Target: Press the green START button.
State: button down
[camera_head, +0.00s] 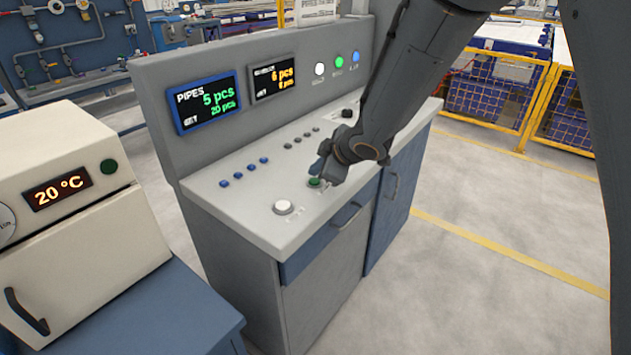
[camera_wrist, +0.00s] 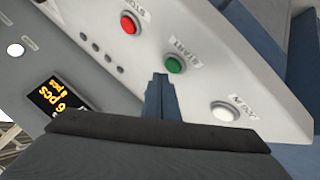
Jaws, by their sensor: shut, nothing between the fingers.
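The green START button (camera_head: 314,183) sits on the sloped top of the grey control console (camera_head: 240,190). In the wrist view the green button (camera_wrist: 174,65) shows whole, with the START label beside it. My gripper (camera_head: 322,170) is shut and empty, pointing down at the panel close to the button. In the wrist view the blue fingertips (camera_wrist: 160,77) end just beside and below the button in the picture. I cannot tell the height gap between fingertips and panel; no contact with the button shows.
A red STOP button (camera_wrist: 129,23) and a white LOG IN button (camera_wrist: 224,112) flank the green one. The white button also shows in the head view (camera_head: 284,207). Small blue buttons (camera_head: 244,172) lie left. The display (camera_head: 206,101) reads PIPES 5 pcs. A 20 °C oven (camera_head: 75,215) stands left.

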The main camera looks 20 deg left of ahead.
aim_at(318, 184)
jog(key=shift+f, duration=0.15)
jog(key=shift+f+b, duration=0.3)
jog(key=shift+f+b, duration=0.3)
jog(key=shift+f, duration=0.1)
dwell(0.9)
jog(key=shift+r, duration=0.2)
jog(key=shift+r+p, duration=0.65)
jog(key=shift+p, duration=0.4)
jog(key=shift+r, duration=0.1)
notch_tip(318, 184, up, 5)
jog(key=p, duration=0.6)
dwell(0.4)
